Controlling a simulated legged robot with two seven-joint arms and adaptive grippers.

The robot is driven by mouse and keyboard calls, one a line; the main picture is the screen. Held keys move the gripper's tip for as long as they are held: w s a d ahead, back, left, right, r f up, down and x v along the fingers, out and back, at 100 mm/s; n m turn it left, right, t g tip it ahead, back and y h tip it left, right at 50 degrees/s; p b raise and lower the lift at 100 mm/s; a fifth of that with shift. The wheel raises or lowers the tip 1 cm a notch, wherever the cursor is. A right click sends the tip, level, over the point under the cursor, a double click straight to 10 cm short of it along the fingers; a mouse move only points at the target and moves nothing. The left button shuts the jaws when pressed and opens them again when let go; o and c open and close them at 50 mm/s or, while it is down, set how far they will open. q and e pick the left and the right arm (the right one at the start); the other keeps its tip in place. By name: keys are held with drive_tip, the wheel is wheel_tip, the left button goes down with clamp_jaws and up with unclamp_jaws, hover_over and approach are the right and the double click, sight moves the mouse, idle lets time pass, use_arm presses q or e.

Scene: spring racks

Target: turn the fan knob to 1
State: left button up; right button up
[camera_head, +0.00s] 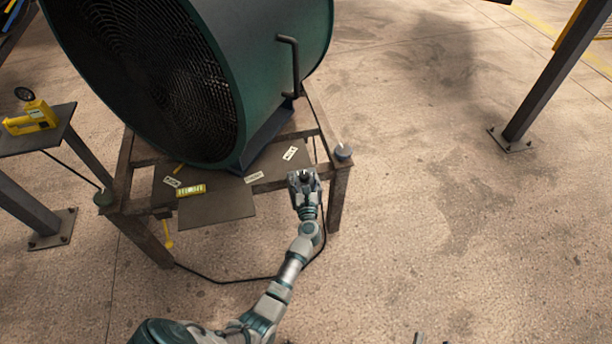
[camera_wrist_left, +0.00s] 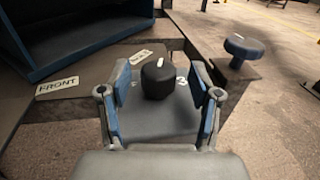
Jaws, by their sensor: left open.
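The fan knob (camera_wrist_left: 158,80) is a black round knob with a white mark on top, on a grey plate in the left wrist view. In the head view it is a small dark spot (camera_head: 304,175) at my left gripper. My left gripper (camera_head: 304,177) is open, with its blue-edged fingers (camera_wrist_left: 160,74) on either side of the knob. The numbers around the knob are mostly hidden or too small to read. Only a small grey piece, probably of my right gripper (camera_head: 418,339), shows at the bottom edge.
A large green drum fan (camera_head: 270,60) stands on a metal frame table (camera_head: 330,135). A "FRONT" label (camera_wrist_left: 57,88) lies left of the knob. A round blue-grey post cap (camera_wrist_left: 244,46) rises at the right corner. A yellow device (camera_head: 30,118) sits on a left stand.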

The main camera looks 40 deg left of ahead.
use_arm(q)
drive_tip(key=shift+x, duration=0.9)
use_arm(e)
drive_tip(key=shift+a+r+t, duration=0.15)
drive_tip(key=shift+r+t, duration=0.15)
drive_tip(key=shift+r, duration=0.15)
